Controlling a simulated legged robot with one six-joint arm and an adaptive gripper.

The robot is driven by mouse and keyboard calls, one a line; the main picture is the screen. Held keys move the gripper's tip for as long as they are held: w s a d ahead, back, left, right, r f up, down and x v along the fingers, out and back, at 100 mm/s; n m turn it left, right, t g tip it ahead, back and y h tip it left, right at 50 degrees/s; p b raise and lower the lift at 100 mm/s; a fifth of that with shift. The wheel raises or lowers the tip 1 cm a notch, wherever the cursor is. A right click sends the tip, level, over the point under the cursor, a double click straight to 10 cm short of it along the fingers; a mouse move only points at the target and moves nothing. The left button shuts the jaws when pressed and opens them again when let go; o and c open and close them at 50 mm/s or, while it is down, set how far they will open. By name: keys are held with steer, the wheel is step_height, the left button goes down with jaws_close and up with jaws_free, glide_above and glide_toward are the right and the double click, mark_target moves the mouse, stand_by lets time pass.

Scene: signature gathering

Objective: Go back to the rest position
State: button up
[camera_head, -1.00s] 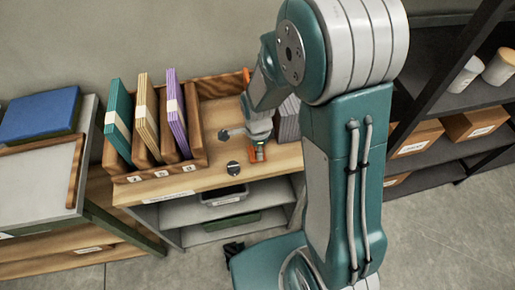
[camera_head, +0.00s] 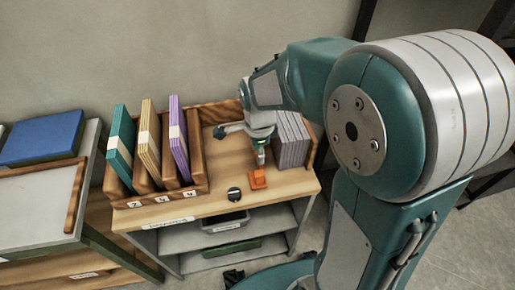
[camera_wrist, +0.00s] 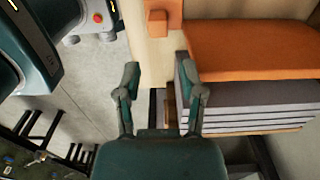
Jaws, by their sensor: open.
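My gripper (camera_head: 262,152) is above the right part of the wooden desk (camera_head: 215,208), beside a grey stack (camera_head: 291,140). In the wrist view its two fingers (camera_wrist: 162,95) are spread apart with nothing held between them. A small orange block (camera_head: 257,180) stands on the desk just below my gripper in the head view, apparently apart from it. A small orange block also shows at the top of the wrist view (camera_wrist: 157,22). My arm hides part of the desk's right side.
A wooden rack (camera_head: 160,197) holds teal, tan and purple folders on the desk's left. A small dark round item (camera_head: 234,194) lies at the front edge. A blue folder (camera_head: 42,138) lies on a side table at the far left. Open floor (camera_head: 440,235) shows at the right.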

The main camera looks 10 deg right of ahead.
steer(key=s+d+r+n+t, duration=0.2)
steer(key=s+r+n, duration=0.5)
steer(key=n, duration=0.2)
steer(key=s+d+r+n+t, duration=0.2)
steer(key=s+r+n+t, duration=0.1)
steer(key=s+r+n, duration=0.4)
steer(key=shift+s+d+r+n+t, duration=0.2)
steer(key=shift+d+r+n+t, duration=0.1)
steer(key=shift+n, duration=0.7)
